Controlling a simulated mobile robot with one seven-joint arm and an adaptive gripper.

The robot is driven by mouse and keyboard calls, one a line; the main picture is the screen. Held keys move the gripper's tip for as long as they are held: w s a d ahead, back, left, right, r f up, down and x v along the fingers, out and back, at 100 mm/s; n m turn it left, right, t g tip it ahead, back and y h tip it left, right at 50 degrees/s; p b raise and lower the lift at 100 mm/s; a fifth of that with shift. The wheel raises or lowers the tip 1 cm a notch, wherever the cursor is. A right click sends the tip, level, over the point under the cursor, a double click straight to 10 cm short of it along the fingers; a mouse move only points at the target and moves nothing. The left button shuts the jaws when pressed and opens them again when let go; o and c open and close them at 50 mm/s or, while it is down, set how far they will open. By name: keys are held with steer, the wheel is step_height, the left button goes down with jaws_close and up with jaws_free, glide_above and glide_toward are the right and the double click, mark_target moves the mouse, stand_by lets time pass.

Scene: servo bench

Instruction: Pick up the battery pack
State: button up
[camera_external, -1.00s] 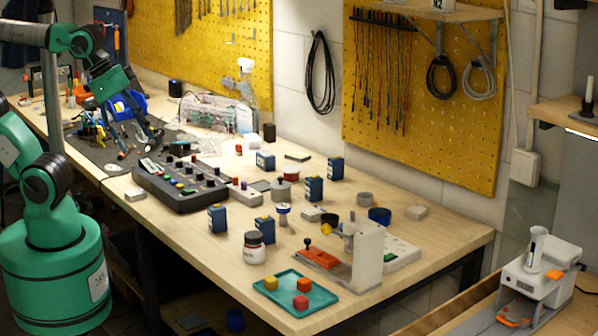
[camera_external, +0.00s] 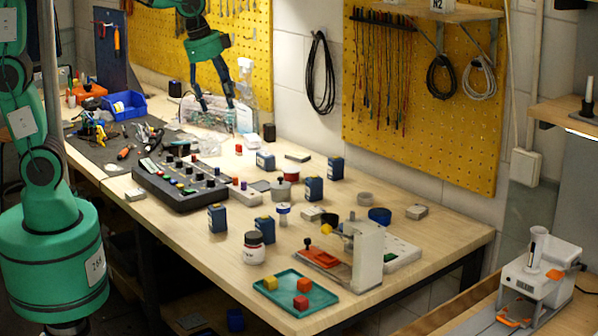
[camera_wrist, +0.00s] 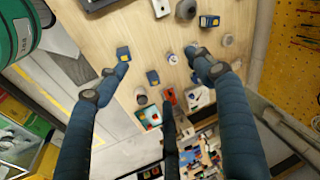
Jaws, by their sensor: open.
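In the wrist view my gripper's (camera_wrist: 160,60) fingers are spread wide.
A black control console (camera_external: 180,185) lies along the bench's near edge. A teal tray (camera_external: 322,298) with coloured cubes, a white jar (camera_external: 253,250) and a grey stand (camera_external: 368,262) occupy the right end. A clear-sided device (camera_external: 205,118) is below my gripper.

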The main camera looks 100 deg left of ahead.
steer(key=w+a+f+m+p, duration=0.15)
steer(key=w+a, duration=0.25)
steer(key=a, duration=0.4)
steer(key=m+g+h+p, duration=0.1)
steer(key=m+g+p, duration=0.25)
steer(key=p, duration=0.25)
glide_above(263, 154)
step_height(263, 154, down, 17)
steer(key=shift+s+m+t, duration=0.1)
steer(key=shift+m+t, duration=0.15)
steer(key=shift+m, duration=0.15)
steer(key=shift+f, duration=0.1)
steer(key=shift+d+f+b, duration=0.1)
steer(key=shift+f+b, duration=0.55)
steer(key=shift+f, duration=3.6)
steer(key=shift+f+b, duration=0.35)
steer(key=shift+f, duration=2.25)
